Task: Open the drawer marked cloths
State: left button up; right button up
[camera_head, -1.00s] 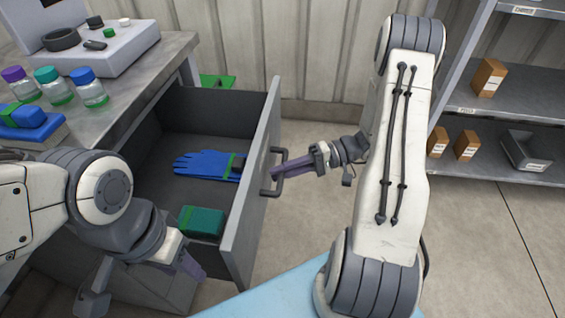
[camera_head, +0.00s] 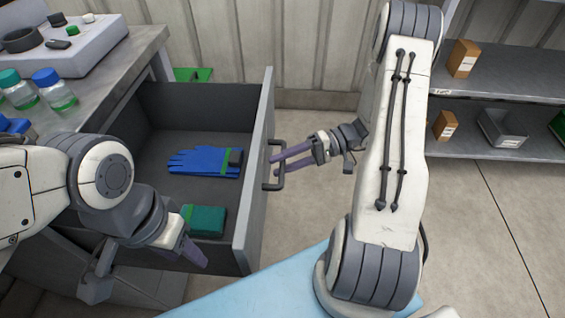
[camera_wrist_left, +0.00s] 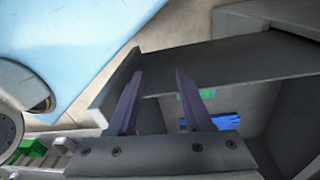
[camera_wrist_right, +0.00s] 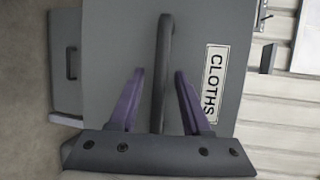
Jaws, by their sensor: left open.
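The drawer (camera_head: 257,180) stands pulled out from the grey cabinet. Its front bears a CLOTHS label (camera_wrist_right: 213,83) in the right wrist view. Inside lie a blue glove-shaped item (camera_head: 205,162) with a green band and a green folded item (camera_head: 205,220). My right gripper (camera_head: 273,164) is at the dark bar handle (camera_head: 279,178); in the right wrist view the handle (camera_wrist_right: 163,70) lies between its spread purple fingers (camera_wrist_right: 155,85), with gaps on both sides. My left gripper (camera_wrist_left: 158,90) is open and empty, near the drawer's near side.
A worktop (camera_head: 110,80) at the left holds bottles (camera_head: 54,90) and a pale device. A shelf unit (camera_head: 500,85) with boxes and a grey bin stands at the right. A light blue surface (camera_head: 240,290) is in front. Floor is clear between drawer and shelves.

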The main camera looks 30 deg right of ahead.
jog(key=s+d+r+p, duration=0.1)
jog(key=d+r, duration=0.1)
jog(key=d, duration=0.8)
jog(key=shift+s, duration=0.1)
dwell(0.5)
